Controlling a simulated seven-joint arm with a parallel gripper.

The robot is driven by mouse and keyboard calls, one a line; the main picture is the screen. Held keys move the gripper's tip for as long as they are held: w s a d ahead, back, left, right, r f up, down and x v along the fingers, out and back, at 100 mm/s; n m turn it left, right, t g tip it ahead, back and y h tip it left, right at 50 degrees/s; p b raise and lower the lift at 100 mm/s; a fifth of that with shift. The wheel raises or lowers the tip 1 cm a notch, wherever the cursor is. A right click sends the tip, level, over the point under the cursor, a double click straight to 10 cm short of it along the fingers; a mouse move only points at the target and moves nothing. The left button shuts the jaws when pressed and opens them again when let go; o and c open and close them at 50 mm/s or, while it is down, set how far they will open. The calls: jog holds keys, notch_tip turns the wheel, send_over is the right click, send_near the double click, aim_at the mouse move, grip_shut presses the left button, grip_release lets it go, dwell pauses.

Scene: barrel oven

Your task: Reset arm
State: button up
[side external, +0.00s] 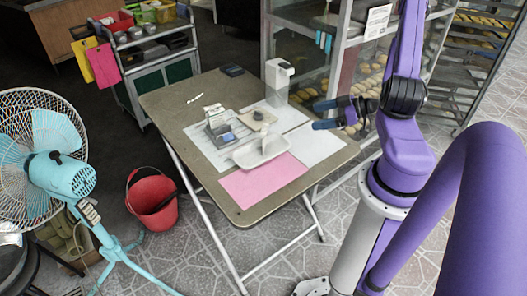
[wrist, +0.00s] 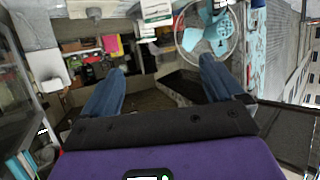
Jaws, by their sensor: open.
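My gripper (side external: 325,115) is raised above the right side of the folding table (side external: 240,206) in the side view, with its blue fingers pointing left. In the wrist view my gripper (wrist: 160,92) shows two blue fingers spread wide apart with nothing between them. It is open, empty and apart from everything on the table. My arm bends up and over from the right of the side view.
On the table are a white tray (side external: 260,152), a clear container (side external: 218,132), a white dispenser (side external: 278,78) and a pink sheet (side external: 262,185). A fan (side external: 50,160) and red bucket (side external: 152,200) stand left. A glass cabinet (side external: 305,55) stands behind.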

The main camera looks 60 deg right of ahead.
jog(key=w+a+n+g+h, duration=0.2)
jog(key=w+a+n+g, duration=0.25)
jog(key=w+g, duration=0.25)
jog(key=w+a+r+n+g+h, duration=0.25)
jog(key=a+r, duration=0.35)
jog(key=a, duration=0.4)
jog(key=s+a+r+g, duration=0.1)
jog(key=s+a+r, duration=0.2)
jog(key=s, duration=0.3)
jog(key=s+a+r+g, duration=0.1)
jog(key=s+a+r, duration=0.2)
jog(key=s+a, duration=0.2)
jog(key=s+a+r+n+g, duration=0.1)
jog(key=s+a+r, duration=0.2)
jog(key=s, duration=0.6)
jog(key=shift+a+r, duration=0.25)
jog(key=shift+a, duration=0.8)
